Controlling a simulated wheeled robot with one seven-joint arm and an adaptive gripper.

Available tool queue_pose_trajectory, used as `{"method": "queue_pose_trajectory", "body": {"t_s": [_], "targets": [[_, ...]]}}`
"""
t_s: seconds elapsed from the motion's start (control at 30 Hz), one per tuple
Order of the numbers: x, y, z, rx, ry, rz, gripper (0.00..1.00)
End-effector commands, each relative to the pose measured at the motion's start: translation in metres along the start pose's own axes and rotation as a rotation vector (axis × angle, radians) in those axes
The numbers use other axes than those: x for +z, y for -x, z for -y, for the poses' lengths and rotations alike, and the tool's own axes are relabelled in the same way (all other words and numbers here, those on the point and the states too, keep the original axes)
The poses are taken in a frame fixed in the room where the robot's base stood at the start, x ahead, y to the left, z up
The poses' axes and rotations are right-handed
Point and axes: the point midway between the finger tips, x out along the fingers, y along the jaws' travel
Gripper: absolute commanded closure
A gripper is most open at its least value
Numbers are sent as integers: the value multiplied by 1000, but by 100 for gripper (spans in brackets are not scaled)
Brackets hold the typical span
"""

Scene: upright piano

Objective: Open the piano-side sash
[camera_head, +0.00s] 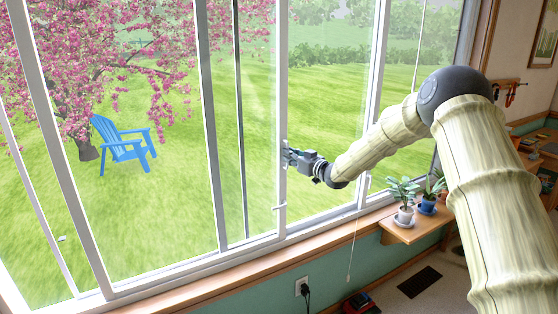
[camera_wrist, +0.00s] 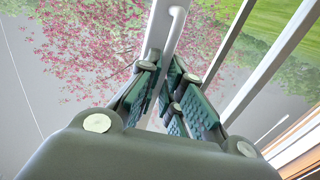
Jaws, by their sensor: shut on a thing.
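A wide window with white frames fills the left and middle of the head view. A white upright stile (camera_head: 281,90) of a sliding sash stands near its middle, and it also shows in the wrist view (camera_wrist: 157,28). My gripper (camera_head: 288,155) is at this stile, partway up. In the wrist view, my gripper's green-padded fingers (camera_wrist: 171,75) are shut around a slim white handle (camera_wrist: 177,25) on the stile. The fingers hide the lower part of the handle. I cannot tell how far the sash stands open.
Two potted plants (camera_head: 404,190) stand on a wooden shelf (camera_head: 415,228) at the right, below my arm. A thin cord (camera_head: 353,240) hangs below the window. A wooden sill (camera_head: 235,257) runs along its bottom. An outlet (camera_head: 301,286) is on the green wall.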

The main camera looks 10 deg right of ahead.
Motion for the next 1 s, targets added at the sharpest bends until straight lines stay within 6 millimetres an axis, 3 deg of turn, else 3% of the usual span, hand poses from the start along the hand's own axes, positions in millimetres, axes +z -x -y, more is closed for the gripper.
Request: {"method": "queue_pose_trajectory", "body": {"t_s": [0.1, 0.23, 0.7, 0.73, 0.83, 1.0], "targets": [[0, 5, -22, 4, 0, 1, 100], [0, 8, -34, 3, 0, 0, 100], [1, 10, -40, 4, 0, 1, 100], [1, 10, -40, 4, 0, 1, 88], [0, 10, -40, 3, 0, 1, 70], [0, 9, -40, 3, 0, 0, 70]]}}
